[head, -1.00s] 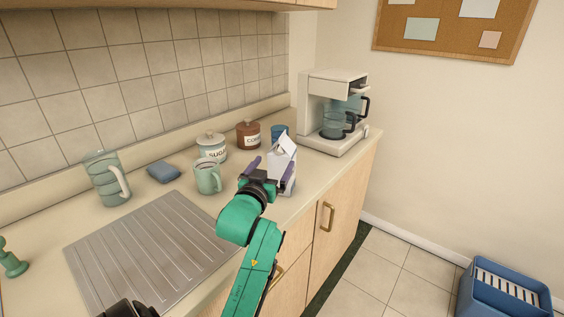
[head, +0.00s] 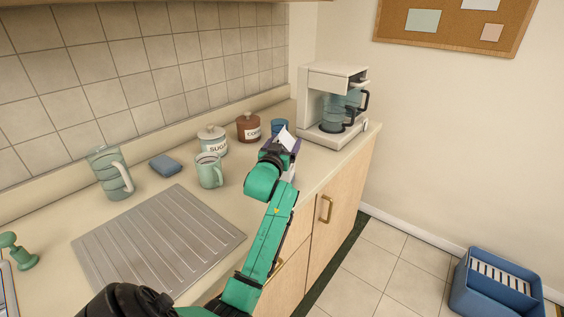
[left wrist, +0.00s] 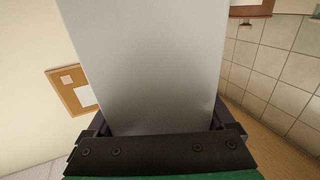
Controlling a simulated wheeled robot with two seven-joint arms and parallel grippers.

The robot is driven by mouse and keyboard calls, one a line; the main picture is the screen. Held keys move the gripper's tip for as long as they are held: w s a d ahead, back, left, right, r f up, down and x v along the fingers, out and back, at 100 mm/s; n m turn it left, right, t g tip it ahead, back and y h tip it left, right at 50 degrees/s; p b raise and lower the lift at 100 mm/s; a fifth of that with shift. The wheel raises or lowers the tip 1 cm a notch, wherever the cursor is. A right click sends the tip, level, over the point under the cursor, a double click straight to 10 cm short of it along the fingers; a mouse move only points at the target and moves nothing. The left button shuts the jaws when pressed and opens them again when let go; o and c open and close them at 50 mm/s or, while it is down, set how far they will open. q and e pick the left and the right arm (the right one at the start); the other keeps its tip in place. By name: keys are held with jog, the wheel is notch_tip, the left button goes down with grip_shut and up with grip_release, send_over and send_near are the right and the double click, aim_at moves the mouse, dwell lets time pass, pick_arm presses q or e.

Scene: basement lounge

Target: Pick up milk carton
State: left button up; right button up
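The white milk carton (head: 287,138) stands on the counter near its front edge, left of the coffee maker. My left gripper (head: 281,145) is at the carton, with one purple finger on each side of it. The gripper hides much of the carton in the head view; its peaked top and a bit of its lower side show. In the left wrist view a plain pale face of the carton (left wrist: 155,65) fills the middle, between the fingers. The fingers look widely spread; whether they touch the carton is hard to see. My right gripper is not in view.
A coffee maker (head: 333,108) stands behind and to the right of the carton. A blue cup (head: 279,129), a brown canister (head: 248,128), a sugar jar (head: 212,142) and a green mug (head: 209,171) stand to the left. A ribbed drainboard (head: 158,240) lies nearer.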

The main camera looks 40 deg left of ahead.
pick_arm(q)
grip_shut()
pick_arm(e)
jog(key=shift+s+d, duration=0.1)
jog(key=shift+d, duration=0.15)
pick_arm(q)
jog(key=shift+r, duration=0.25)
notch_tip(320, 180, up, 20)
jog(key=shift+f, duration=0.2)
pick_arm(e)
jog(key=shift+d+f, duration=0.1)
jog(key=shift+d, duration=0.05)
pick_arm(q)
jog(key=shift+f, duration=0.1)
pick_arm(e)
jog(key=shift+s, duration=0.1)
